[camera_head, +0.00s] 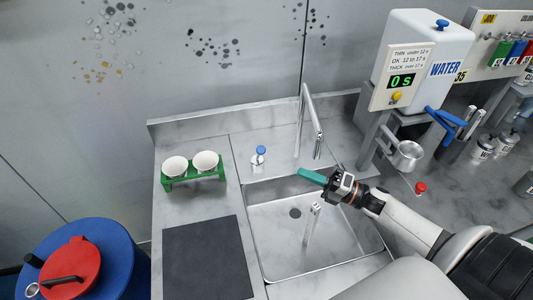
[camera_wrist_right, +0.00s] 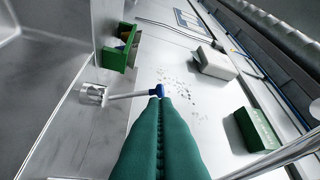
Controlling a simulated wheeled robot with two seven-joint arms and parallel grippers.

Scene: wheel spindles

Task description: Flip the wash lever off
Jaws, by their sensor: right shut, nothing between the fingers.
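The wash lever, a short silver post with a blue knob (camera_head: 259,150), stands on the steel ledge behind the sink (camera_head: 300,268), left of the tall silver tap (camera_head: 300,115). My right gripper (camera_head: 313,176) has green fingers and is shut and empty. It is above the sink's back edge, pointing left toward the lever, with a gap between them in the head view. In the right wrist view the blue knob (camera_wrist_right: 157,90) shows just past the fingertips (camera_wrist_right: 163,101), its silver base (camera_wrist_right: 93,94) to the left. Contact cannot be told. My left gripper is not in view.
The tap rises close behind my right gripper. Two white cups sit in a green stand (camera_head: 193,178) at left, above a dark mat (camera_head: 207,260). A white water tank (camera_head: 430,45) with a blue lever (camera_head: 441,118) and a metal cup (camera_head: 406,155) stand at right.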

